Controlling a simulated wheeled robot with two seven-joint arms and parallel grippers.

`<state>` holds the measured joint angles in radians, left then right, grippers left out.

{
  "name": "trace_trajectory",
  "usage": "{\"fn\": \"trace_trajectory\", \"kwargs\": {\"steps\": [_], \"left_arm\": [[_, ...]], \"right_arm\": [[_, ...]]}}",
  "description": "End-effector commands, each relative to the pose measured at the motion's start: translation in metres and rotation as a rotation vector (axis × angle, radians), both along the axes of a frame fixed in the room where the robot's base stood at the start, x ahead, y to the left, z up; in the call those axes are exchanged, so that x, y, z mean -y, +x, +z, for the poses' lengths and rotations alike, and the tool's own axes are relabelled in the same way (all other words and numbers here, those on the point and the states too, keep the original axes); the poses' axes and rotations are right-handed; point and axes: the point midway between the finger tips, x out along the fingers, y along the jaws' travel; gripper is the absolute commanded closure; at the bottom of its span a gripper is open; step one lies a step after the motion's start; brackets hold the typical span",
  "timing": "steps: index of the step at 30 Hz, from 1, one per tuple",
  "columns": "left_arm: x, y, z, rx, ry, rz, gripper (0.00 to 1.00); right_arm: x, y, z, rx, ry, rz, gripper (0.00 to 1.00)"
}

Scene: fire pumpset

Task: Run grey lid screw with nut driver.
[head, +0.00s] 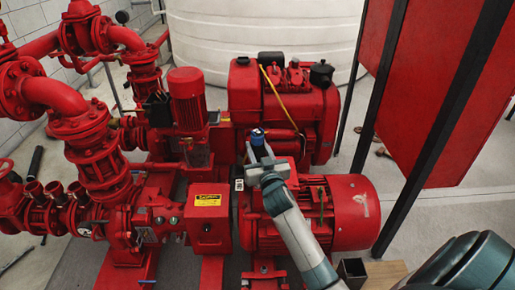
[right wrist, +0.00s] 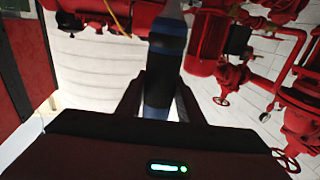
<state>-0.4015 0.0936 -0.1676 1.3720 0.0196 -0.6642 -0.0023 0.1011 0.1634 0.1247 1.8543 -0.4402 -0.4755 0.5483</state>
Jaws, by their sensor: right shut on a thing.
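My right gripper (head: 262,158) is shut on the nut driver (head: 257,137), whose blue handle end shows just above the fingers in the head view. In the right wrist view, the nut driver's blue and black handle (right wrist: 166,66) stands between the two dark fingers of the gripper (right wrist: 158,92). Its grey shaft runs away from the gripper past the top edge, so its tip is out of view. In the head view the gripper is over the red pumpset, in front of the red engine block (head: 285,100). I cannot make out the grey lid screw. My left gripper is not in view.
A red motor (head: 342,210) lies right of my right gripper, and a yellow-labelled red box (head: 208,222) lies left of it. An upright red motor (head: 188,98) and thick red pipes (head: 60,97) crowd the left. A white tank (head: 200,35) stands behind. Red panels on dark posts rise at right.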

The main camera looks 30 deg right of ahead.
Motion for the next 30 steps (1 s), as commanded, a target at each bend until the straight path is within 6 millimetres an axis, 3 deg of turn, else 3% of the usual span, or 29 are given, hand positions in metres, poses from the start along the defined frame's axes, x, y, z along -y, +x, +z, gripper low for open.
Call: {"fn": "trace_trajectory", "kwargs": {"steps": [30], "left_arm": [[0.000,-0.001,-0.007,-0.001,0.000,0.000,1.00]], "right_arm": [[0.000,0.000,-0.009,0.004,-0.001,0.001,0.94]]}}
